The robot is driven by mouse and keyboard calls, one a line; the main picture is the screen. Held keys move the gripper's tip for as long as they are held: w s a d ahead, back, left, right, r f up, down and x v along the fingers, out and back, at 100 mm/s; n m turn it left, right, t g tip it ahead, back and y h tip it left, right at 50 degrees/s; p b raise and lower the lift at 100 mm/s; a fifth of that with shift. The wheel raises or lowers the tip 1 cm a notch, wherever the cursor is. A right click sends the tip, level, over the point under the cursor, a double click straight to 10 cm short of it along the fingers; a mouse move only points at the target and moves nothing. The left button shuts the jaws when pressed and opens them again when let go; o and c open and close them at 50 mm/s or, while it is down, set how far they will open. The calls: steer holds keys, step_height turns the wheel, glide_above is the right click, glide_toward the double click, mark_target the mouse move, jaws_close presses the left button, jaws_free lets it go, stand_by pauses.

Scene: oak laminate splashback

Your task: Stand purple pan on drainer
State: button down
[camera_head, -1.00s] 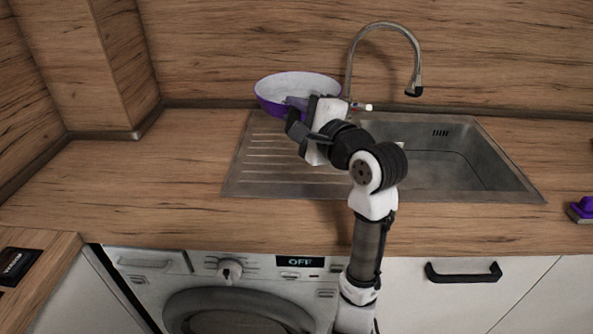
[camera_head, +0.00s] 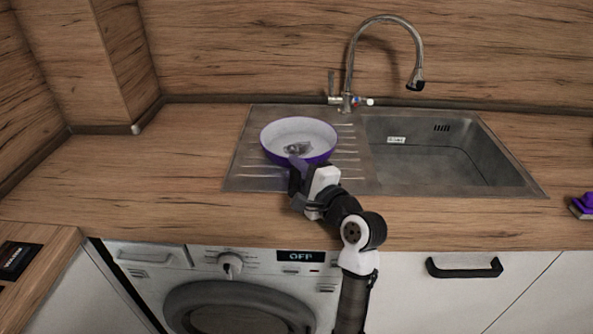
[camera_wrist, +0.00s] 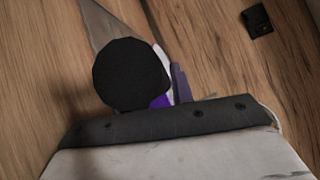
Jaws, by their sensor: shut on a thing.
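The purple pan (camera_head: 318,155), purple outside with a pale inside, is over the ribbed drainer (camera_head: 249,172) left of the sink bowl, open side up. I cannot tell whether its base touches the drainer. My gripper (camera_head: 296,178) is at the pan's near side, shut on its purple handle (camera_head: 300,166). In the wrist view only a little purple of the pan (camera_wrist: 161,101) shows; a round black part and my gripper's body hide the rest.
The steel sink bowl (camera_head: 425,165) is right of the drainer. A tall curved tap (camera_head: 349,75) stands behind them. Wooden worktop on the left is clear. A small purple object (camera_head: 583,205) sits at the far right edge, and a dark item (camera_head: 15,260) lies at the lower left.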

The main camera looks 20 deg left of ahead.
stand_by(0.3)
steer(key=c, duration=1.6)
jaws_free()
steer(key=shift+f, duration=0.15)
steer(key=o, duration=0.4)
steer(key=shift+s+d, duration=0.1)
steer(key=b+v, duration=0.2)
steer(key=v, duration=1)
